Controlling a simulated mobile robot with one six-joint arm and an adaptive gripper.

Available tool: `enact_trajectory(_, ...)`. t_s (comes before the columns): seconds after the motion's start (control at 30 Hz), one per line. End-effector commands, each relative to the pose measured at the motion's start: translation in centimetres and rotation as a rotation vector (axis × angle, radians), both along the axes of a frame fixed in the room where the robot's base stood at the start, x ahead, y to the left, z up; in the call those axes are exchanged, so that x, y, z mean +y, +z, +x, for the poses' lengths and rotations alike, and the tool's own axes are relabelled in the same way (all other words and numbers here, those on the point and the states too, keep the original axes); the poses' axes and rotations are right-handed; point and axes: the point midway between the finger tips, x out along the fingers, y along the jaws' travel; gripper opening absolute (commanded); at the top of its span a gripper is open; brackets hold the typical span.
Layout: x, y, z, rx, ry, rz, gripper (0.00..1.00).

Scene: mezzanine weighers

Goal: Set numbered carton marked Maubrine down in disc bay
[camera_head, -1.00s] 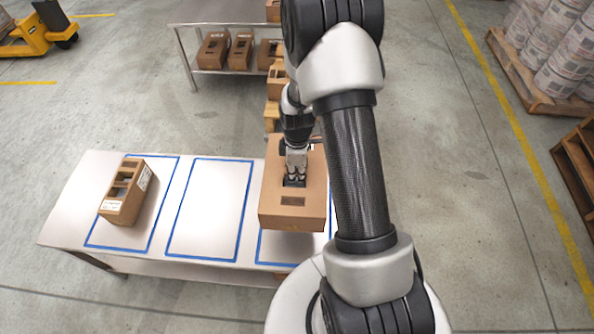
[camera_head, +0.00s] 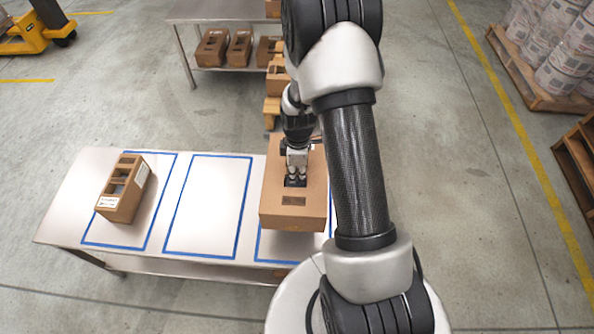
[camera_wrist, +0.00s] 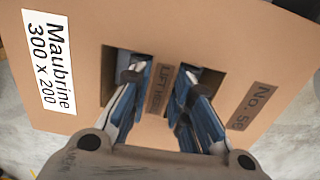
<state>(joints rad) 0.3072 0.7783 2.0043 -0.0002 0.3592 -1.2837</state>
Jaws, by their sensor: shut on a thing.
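My gripper (camera_head: 296,179) is shut on the brown Maubrine carton (camera_head: 287,216), on the strip between two cut-out holes in its top. In the wrist view the carton (camera_wrist: 210,35) shows a white label reading "Maubrine 300 x 200", a "No. 5" marking partly cut short, and a "LIFT HERE" patch. Both fingers (camera_wrist: 165,85) reach into the holes. The carton hangs over the right blue-outlined bay (camera_head: 262,247) of the white table. Whether it touches the table is hard to tell. I see no disc mark; the carton covers most of that bay.
The middle blue-outlined bay (camera_head: 207,208) is empty. Another brown carton (camera_head: 122,190) stands in the left bay (camera_head: 150,237). A metal table (camera_head: 217,17) with cartons on its lower shelf stands behind. Pallets of drums (camera_head: 556,50) stand at the right.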

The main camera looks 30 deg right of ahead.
Motion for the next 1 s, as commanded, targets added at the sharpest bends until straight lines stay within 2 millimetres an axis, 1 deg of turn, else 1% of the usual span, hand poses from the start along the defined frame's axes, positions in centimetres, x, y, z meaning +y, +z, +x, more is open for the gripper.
enact_trajectory(0.13,-0.1,-0.5,0.0,-0.001,0.000,-0.001,0.00)
enact_trajectory(0.57,-0.1,-0.6,0.0,-0.002,0.000,0.000,0.00)
enact_trajectory(0.77,-0.1,-1.5,0.0,-0.002,0.000,0.000,0.00)
enact_trajectory(1.0,-0.1,-3.2,0.0,-0.002,0.000,0.000,0.00)
